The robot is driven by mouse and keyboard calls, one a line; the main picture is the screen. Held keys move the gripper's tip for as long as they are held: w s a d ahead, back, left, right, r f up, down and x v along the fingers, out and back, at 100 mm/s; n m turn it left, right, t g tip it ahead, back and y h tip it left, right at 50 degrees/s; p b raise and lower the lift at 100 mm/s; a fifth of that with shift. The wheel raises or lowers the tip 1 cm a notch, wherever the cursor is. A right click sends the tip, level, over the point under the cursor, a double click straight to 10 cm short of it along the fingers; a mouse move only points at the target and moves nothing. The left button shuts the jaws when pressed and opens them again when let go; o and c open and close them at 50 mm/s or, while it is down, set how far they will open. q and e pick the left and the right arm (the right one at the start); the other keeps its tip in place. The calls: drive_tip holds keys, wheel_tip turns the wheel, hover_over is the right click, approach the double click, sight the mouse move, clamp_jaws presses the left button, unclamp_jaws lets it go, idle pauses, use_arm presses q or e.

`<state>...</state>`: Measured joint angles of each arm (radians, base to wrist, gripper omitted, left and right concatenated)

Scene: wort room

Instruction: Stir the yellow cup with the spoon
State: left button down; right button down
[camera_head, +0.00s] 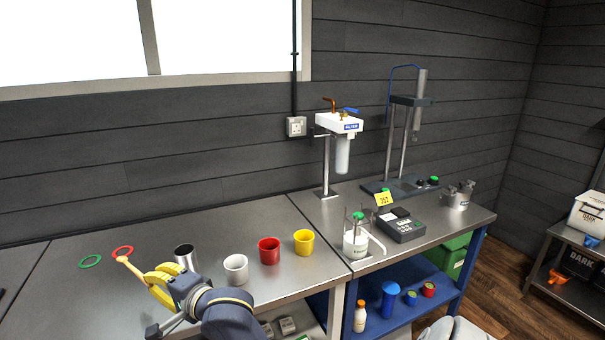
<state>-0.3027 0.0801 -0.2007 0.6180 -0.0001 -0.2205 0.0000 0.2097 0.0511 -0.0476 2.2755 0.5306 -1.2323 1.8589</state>
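The yellow cup (304,243) stands upright on the steel bench, at the right end of a row of cups. My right gripper (153,281) has yellow fingers and is at the left of the row, well away from the yellow cup. It appears shut on a tan spoon (132,268), which points up and left, its far end close to the red ring in the picture. The inside of the yellow cup is only partly visible. My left gripper is not in view.
A red ring (122,251) and a green ring (90,261) lie at the left.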

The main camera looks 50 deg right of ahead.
drive_tip(key=w+d+r+m+g+h, duration=0.1)
drive_tip(key=d+r+m+g+h, duration=0.15)
drive_tip(key=d+r, duration=0.55)
drive_tip(key=w+d+r+m+g+h, duration=0.1)
drive_tip(key=w+d+r+m+h, duration=0.15)
drive_tip(key=d, duration=1.05)
drive_tip(key=w+d+r+m+g+h, duration=0.1)
drive_tip(key=d+r+m+g+h, duration=0.2)
drive_tip(key=d+r, duration=0.55)
drive_tip(key=s+d+m+g+h, duration=0.15)
drive_tip(key=s+d, duration=0.25)
drive_tip(key=d, duration=0.4)
drive_tip(key=s+d+m+g+y, duration=0.1)
drive_tip(key=s+d+m+g, duration=0.1)
drive_tip(key=s+d, duration=0.4)
drive_tip(key=shift+s+a+f+n+g+y, duration=1.1)
drive_tip(key=shift+s+a+f, duration=1.3)
drive_tip(key=shift+s+f, duration=1.15)
drive_tip(key=x, duration=0.7)
drive_tip(key=shift+s+d+f, duration=0.15)
drive_tip(key=shift+s+d, duration=0.05)
drive_tip(key=shift+m, duration=0.25)
